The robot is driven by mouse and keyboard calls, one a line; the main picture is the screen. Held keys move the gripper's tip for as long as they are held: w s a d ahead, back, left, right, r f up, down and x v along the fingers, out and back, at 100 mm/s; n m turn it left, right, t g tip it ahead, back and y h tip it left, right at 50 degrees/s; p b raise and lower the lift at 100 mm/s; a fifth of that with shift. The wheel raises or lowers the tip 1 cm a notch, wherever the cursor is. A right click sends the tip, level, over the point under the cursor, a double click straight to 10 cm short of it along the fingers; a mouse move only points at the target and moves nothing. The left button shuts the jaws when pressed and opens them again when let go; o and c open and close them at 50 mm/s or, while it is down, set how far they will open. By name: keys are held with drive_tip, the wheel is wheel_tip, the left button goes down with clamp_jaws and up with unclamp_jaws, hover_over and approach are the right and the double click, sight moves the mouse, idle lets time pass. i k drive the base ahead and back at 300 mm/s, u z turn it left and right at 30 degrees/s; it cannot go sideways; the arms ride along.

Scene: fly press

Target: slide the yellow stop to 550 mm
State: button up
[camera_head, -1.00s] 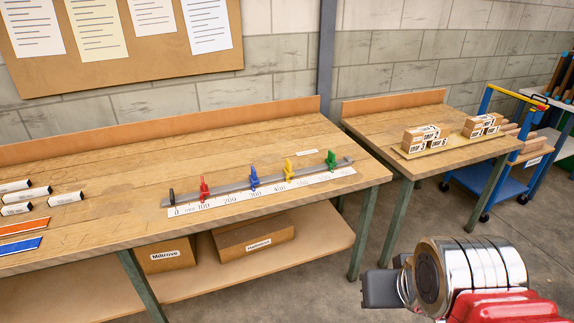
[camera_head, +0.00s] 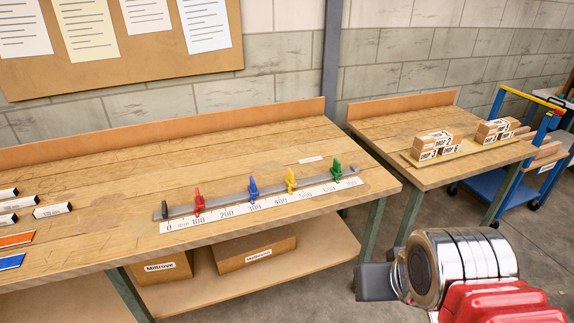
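The yellow stop (camera_head: 291,180) stands upright on a grey rail (camera_head: 228,200) on the long wooden bench. It sits between the blue stop (camera_head: 253,188) and the green stop (camera_head: 337,170). The red stop (camera_head: 199,202) is further left. A white scale (camera_head: 240,214) lies along the rail's front, with 0 at its left end. The yellow stop appears a little right of the 400 mark; its exact reading is too small to tell. Part of my arm, chrome and red with a dark block, shows at lower right, well apart from the stops. My gripper's fingers are not visible.
Several small labelled blocks (camera_head: 52,210) and orange and blue strips (camera_head: 12,262) lie at the bench's left. Cartons (camera_head: 256,251) stand on the lower shelf. A second bench (camera_head: 385,134) holds stacked blocks (camera_head: 434,142). A blue trolley (camera_head: 490,185) stands right. The bench top behind the rail is mostly clear.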

sight(289, 181)
drive_tip(key=u, duration=0.35)
drive_tip(key=i, duration=0.7)
drive_tip(key=u, duration=0.6)
drive_tip(key=i, duration=0.55)
drive_tip(key=u, duration=0.3)
